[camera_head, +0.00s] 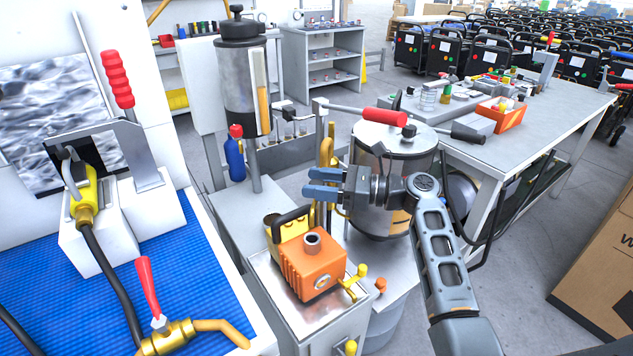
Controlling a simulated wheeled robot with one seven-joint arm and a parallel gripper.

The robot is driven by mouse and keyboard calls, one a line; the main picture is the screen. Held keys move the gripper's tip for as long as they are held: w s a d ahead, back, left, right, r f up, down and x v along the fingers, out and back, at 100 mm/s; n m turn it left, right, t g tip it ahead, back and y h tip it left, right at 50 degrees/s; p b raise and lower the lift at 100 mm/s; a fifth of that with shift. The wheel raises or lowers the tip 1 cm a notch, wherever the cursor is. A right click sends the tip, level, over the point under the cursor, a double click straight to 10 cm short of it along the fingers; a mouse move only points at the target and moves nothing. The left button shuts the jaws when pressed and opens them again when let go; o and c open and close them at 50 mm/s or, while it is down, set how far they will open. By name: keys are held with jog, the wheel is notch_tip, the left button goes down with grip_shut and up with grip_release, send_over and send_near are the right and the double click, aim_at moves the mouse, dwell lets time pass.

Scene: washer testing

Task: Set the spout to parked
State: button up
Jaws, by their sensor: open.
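My gripper (314,182) is open and empty, its two blue-grey fingers pointing left, in front of a steel canister (388,215). A thin metal arm with a red grip (384,117) extends over the canister's top from an upright post at its left. A brass tap (172,338) with a red lever and a curved yellow spout (224,328) is at the bottom left. I cannot tell for sure which of these is the task's spout. Brass tubing (326,160) stands upright just behind the fingers.
An orange block device (312,268) with a black handle sits below the gripper. A tall steel container (243,85) stands behind left. A blue ribbed mat (60,300) lies at left. A workbench (520,140) with an orange bin is at right. A cardboard box (605,270) stands on the floor.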

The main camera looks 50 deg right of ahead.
jog(key=shift+w+a, duration=0.15)
jog(key=shift+w, duration=0.05)
grip_shut()
dwell(0.5)
